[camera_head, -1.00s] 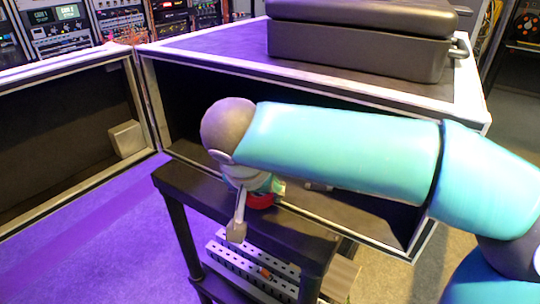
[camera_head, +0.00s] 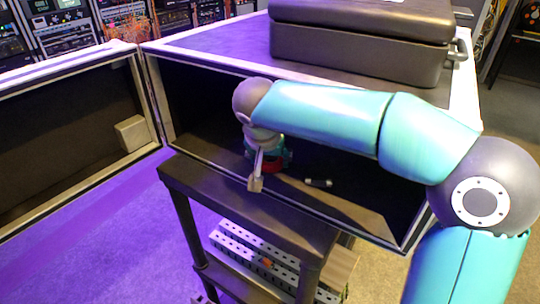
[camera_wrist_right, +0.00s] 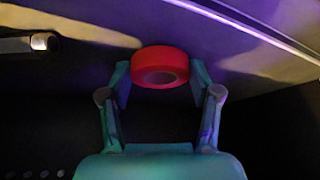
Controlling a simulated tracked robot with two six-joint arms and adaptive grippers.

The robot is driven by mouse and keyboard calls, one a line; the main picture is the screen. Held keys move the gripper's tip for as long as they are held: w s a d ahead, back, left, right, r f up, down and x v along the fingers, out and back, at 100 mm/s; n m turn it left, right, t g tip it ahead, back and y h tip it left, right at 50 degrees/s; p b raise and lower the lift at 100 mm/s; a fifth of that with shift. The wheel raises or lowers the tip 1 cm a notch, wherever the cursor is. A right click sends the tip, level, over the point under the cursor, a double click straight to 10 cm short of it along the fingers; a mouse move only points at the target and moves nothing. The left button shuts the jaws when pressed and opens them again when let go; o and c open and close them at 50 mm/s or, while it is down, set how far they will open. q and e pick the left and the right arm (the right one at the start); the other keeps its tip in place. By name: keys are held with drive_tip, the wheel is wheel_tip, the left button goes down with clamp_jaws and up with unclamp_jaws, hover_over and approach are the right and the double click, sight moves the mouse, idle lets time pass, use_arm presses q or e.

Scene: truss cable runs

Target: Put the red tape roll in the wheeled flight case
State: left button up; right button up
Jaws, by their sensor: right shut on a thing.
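The red tape roll (camera_wrist_right: 160,66) is clamped between the two fingers of my right gripper (camera_wrist_right: 160,82) in the right wrist view. In the head view my right gripper (camera_head: 267,158) is at the opening of the flight case (camera_head: 157,100), past the dark stand. Only a little red of the roll (camera_head: 249,152) shows there; my wrist hides most of it. The case stands open on its near side, with a dark interior. I cannot see its wheels. In the wrist view a surface lies close behind the roll; I cannot tell whether they touch. My left gripper is not in view.
A dark stand (camera_head: 235,200) stands in front of the opening. A small torch-like object (camera_head: 318,183) lies inside the case; it also shows in the wrist view (camera_wrist_right: 30,43). A black hard case (camera_head: 360,55) sits on top. The open door (camera_head: 70,130) is at left.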

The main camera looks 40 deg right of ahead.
drive_tip(key=shift+f, duration=0.1)
drive_tip(key=o, duration=1.1)
drive_tip(key=v, duration=0.6)
drive_tip(key=shift+a+r, duration=0.15)
drive_tip(key=shift+r, duration=0.2)
drive_tip(key=shift+s+a+r, duration=0.1)
drive_tip(key=shift+s+r, duration=0.15)
drive_tip(key=shift+r, duration=0.15)
drive_tip(key=shift+f, duration=0.1)
